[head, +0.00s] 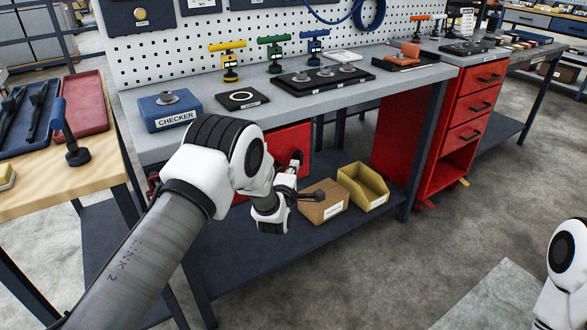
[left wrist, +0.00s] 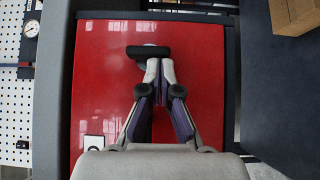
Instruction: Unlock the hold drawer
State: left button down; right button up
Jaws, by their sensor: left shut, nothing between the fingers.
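The red drawer front (head: 285,140) is under the left part of the grey workbench; it fills much of the left wrist view (left wrist: 105,60). A black bar-shaped handle (left wrist: 148,52) on a round silver base stands out from this front. In the head view it looks like a small dark knob (head: 297,157), partly hidden. My left gripper (left wrist: 158,66) is shut and empty, its tips close beside the bar. I cannot tell whether they touch. In the head view my left gripper (head: 289,174) is partly hidden by my own wrist. My right gripper is out of view.
A cardboard box (head: 322,203) and a yellow bin (head: 363,188) stand on the lower shelf, right of my left wrist. The blue CHECKER block (head: 170,112) and colored T-handled tools (head: 273,54) are on the bench. A red drawer cabinet (head: 475,110) stands further right.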

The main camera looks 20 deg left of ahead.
pick_arm(q)
jog(key=shift+f, duration=0.1)
jog(key=shift+b, duration=0.45)
jog(key=shift+f+n+t+b, duration=0.15)
jog(key=shift+n+t+b, duration=0.25)
jog(key=shift+b, duration=0.05)
